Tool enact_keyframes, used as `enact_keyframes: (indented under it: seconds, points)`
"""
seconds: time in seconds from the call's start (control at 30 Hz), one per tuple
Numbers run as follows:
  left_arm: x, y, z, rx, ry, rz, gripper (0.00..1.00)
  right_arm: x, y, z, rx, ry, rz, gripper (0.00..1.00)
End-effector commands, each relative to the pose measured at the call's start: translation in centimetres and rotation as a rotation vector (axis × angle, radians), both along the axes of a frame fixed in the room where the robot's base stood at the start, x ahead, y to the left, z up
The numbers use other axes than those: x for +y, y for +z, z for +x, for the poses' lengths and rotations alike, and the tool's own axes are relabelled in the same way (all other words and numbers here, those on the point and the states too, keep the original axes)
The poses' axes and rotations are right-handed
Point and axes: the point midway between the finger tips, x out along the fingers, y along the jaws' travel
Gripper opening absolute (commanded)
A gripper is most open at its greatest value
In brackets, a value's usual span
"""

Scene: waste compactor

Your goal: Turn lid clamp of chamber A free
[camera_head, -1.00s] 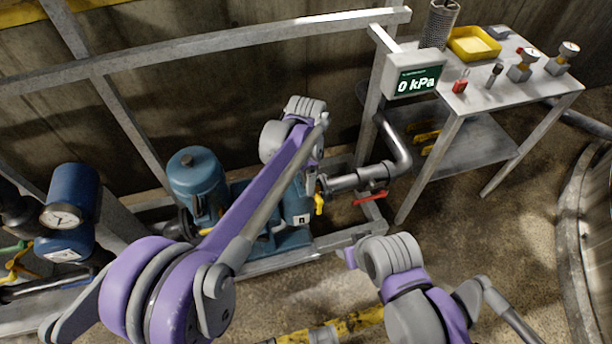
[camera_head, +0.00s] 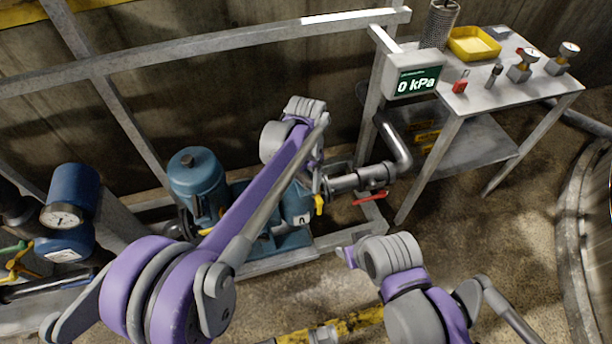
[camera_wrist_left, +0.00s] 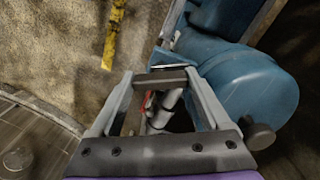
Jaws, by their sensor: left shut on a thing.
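My left gripper (camera_head: 318,186) is at the right end of a blue machine (camera_head: 292,208) on a low frame, partly hidden behind my own wrist. In the left wrist view, its two grey fingers (camera_wrist_left: 165,80) close on a short dark bar, which I take to be the lid clamp (camera_wrist_left: 162,82). A blue rounded body (camera_wrist_left: 250,90) fills the right of that view, beside the fingers. Which way the clamp is turned cannot be told. A yellow lever (camera_head: 319,205) shows just below the gripper in the head view.
A grey pipe with a red-handled valve (camera_head: 370,198) runs right of the machine. A display (camera_head: 413,80) reads 0 kPa. A metal table (camera_head: 515,95) holds a yellow tray (camera_head: 474,43) and gauges. Open floor (camera_head: 470,225) lies at the right.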

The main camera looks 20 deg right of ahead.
Motion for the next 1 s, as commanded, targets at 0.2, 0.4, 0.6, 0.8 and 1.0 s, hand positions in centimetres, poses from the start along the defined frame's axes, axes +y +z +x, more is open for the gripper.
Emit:
enact_keyframes:
  seconds: [0.2, 0.4, 0.6, 0.8, 1.0]
  points:
    - [-0.01, 0.1, 0.05, -0.001, 0.205, 0.0, 0.24, 0.0, 0.13, 0.03, 0.0, 0.0, 0.0, 0.51]
    - [-0.01, 0.11, 0.05, -0.001, 0.395, 0.0, 0.24, 0.0, 0.23, 0.04, -0.001, 0.0, 0.0, 0.51]
    - [0.0, 0.12, 0.06, -0.001, 0.584, 0.0, 0.24, 0.0, 0.33, 0.05, -0.001, 0.0, 0.0, 0.51]
    - [0.0, 0.13, 0.07, -0.001, 0.763, 0.0, 0.24, 0.0, 0.42, 0.07, -0.001, 0.0, 0.0, 0.51]
    - [-0.01, 0.14, 0.07, -0.002, 0.909, -0.001, 0.24, 0.0, 0.5, 0.08, -0.002, 0.0, 0.0, 0.51]
